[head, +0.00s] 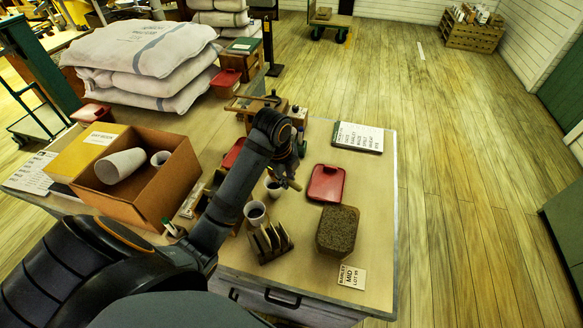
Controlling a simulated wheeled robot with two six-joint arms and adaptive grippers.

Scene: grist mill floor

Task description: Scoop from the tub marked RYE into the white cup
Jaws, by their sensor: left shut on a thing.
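My left gripper (289,172) reaches over the middle of the table and is shut on a small tan thing, perhaps a scoop handle; the arm hides much of it. A pale cup (255,210) stands beside my left forearm, and a second cup (273,187) stands just below the gripper. An open tub (338,230) of dark, grainy stuff stands to the right, with a card (352,277) in front that seems to read BARLEY. I cannot make out a tub marked RYE. My right gripper is out of view.
A slotted rack (270,241) stands near the front edge. A red lid (326,183) and a printed board (358,137) lie on the right. Stacked sacks (150,48) stand behind. The table's right edge is clear.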

